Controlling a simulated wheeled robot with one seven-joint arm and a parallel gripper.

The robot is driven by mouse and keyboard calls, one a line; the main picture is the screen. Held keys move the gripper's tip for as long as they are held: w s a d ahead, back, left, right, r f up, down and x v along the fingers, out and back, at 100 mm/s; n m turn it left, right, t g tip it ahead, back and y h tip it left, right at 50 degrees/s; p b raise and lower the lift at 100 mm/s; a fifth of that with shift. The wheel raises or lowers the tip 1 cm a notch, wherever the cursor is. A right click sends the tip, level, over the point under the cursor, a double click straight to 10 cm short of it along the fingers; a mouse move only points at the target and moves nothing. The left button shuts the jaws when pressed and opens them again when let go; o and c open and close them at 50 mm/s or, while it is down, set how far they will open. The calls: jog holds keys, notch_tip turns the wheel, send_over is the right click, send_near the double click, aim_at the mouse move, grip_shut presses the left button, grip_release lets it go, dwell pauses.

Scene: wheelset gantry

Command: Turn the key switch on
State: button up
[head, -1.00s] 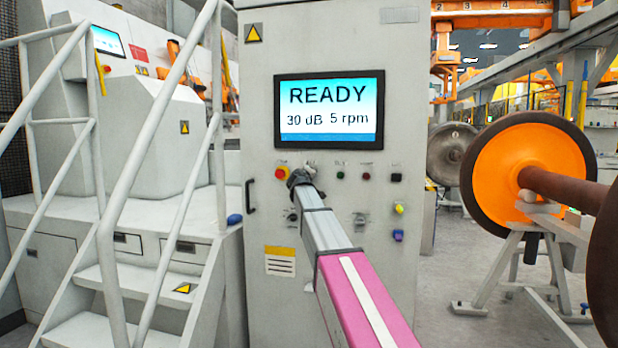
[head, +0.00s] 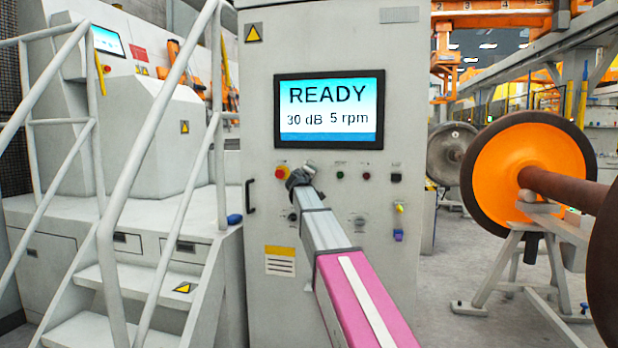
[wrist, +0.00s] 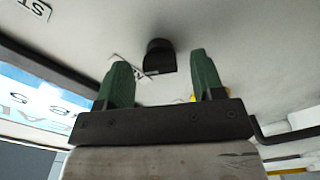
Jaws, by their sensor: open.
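The grey control cabinet (head: 262,120) stands straight ahead, with a row of controls below its screen. My gripper (head: 298,180) is at the left part of that row, beside the red emergency stop. In the wrist view my gripper (wrist: 158,68) shows two green fingers, spread apart with nothing held. A black round switch (wrist: 160,53) stands out from the panel between and just beyond the fingertips, apart from both. It seems to be the key switch, but I see no key shape clearly. Its label is partly hidden by a finger. In the head view my gripper largely covers this spot.
The screen (head: 329,110) reads READY, 30 dB, 5 rpm. The red emergency stop (head: 281,173), green button (head: 339,175), red button (head: 367,176) and a black knob (head: 396,178) line the panel. A stair railing (head: 150,130) is at left, an orange wheel (head: 525,175) at right.

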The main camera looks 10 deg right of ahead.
jog(key=v, duration=0.9)
jog(key=shift+s, duration=0.25)
jog(key=shift+a, duration=0.1)
jog(key=s+d+f+m+g+y, duration=0.1)
jog(key=s+d+f+m+g, duration=0.3)
jog(key=f, duration=0.8)
jog(key=s+f+n+g, duration=0.15)
jog(key=s+f, duration=0.35)
jog(key=f, duration=0.7)
jog(key=s+d+f+m+g+y, duration=0.15)
jog(key=s+f+g, duration=0.3)
jog(key=f, duration=0.65)
jog(key=s+a+f+m+g+y, duration=0.1)
jog(key=s+f+m+g+y, duration=0.2)
jog(key=s+f, duration=1.7)
jog(key=s+g+y, duration=0.1)
jog(key=s+g, duration=0.1)
jog(key=g, duration=0.1)
jog(key=shift+s+a+f+g, duration=0.25)
jog(key=shift+s+f+g, duration=0.05)
jog(key=shift+s, duration=0.05)
